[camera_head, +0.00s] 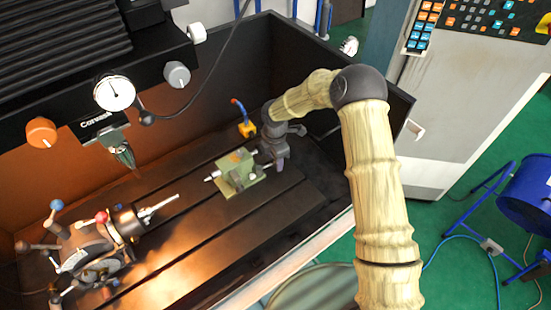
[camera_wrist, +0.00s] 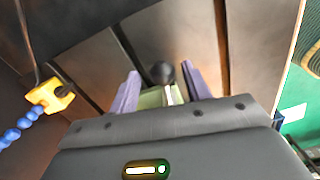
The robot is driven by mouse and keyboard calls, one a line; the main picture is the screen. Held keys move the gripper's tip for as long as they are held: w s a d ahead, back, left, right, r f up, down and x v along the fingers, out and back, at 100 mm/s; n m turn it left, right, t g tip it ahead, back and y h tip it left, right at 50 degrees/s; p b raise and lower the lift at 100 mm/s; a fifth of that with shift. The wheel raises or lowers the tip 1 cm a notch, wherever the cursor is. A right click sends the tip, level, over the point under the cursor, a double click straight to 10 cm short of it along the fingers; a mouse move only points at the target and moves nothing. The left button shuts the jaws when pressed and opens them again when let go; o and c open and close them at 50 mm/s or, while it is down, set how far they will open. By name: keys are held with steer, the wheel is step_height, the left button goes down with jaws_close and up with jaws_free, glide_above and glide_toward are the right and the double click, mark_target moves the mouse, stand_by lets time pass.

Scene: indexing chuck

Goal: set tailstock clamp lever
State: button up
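The green tailstock (camera_head: 240,180) stands on the dark slotted table, left of my gripper. My gripper (camera_head: 268,160) is close against the tailstock's right end in the head view, and its fingertips are hard to make out there. In the wrist view my gripper (camera_wrist: 160,69) has its two purple fingers apart. A black ball knob (camera_wrist: 162,73) shows between the fingertips, on a pale lever (camera_wrist: 170,96). The green tailstock body (camera_wrist: 149,99) shows behind it. Gaps appear on both sides of the knob. I cannot tell how deep the knob sits between the fingers.
A yellow block with a blue segmented hose (camera_head: 246,128) stands behind my gripper; its yellow block (camera_wrist: 50,96) is at left in the wrist view. The indexing chuck (camera_head: 95,250) with coloured lever knobs is at the front left. Dark enclosure walls (camera_head: 330,75) surround the table.

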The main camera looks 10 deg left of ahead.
step_height(320, 180, up, 17)
steer(key=b, duration=0.3)
steer(key=shift+r, duration=0.2)
stand_by(0.6)
steer(key=s+d+m+t, duration=0.1)
steer(key=s+d+m, duration=0.9)
steer(key=d+m, duration=0.2)
steer(key=s+d+m+t, duration=0.1)
steer(key=s+d+m, duration=1)
steer(key=d+m, duration=0.2)
steer(key=shift+d+t, duration=0.3)
steer(key=shift+r, duration=0.1)
